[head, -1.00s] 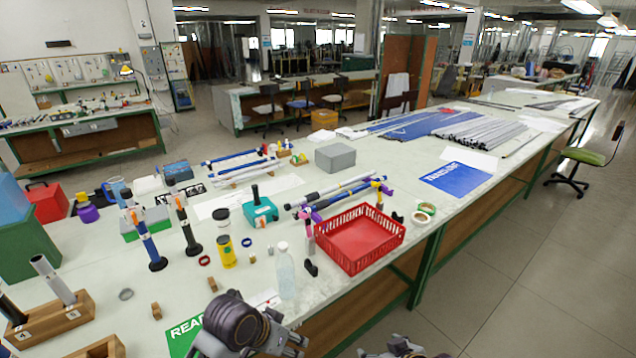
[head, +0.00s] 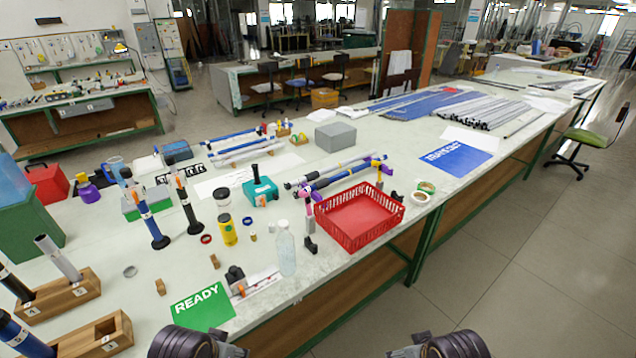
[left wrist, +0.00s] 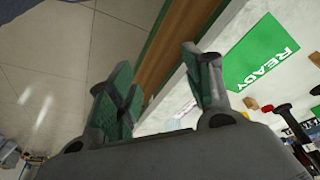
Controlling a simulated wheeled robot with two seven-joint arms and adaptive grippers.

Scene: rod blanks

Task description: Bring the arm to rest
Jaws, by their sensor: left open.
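My left gripper (left wrist: 148,80) shows in the left wrist view with its two green-padded fingers spread and nothing between them. Behind the fingers are the table's green-and-brown side and the floor. In the head view, my left arm's dark wrist (head: 182,342) is at the bottom edge, in front of the table and below the green READY mat (head: 203,307); its fingers are not clearly seen there. My right arm's dark end (head: 458,345) shows at the bottom right over the floor, its fingers out of frame. The READY mat also shows in the left wrist view (left wrist: 262,62).
A clear bottle (head: 286,252), a small stand (head: 237,283) and a red basket (head: 347,237) stand near the table's front edge. Wooden blocks (head: 95,337) holding rods are at the lower left. The floor in front of the table (head: 490,270) is clear.

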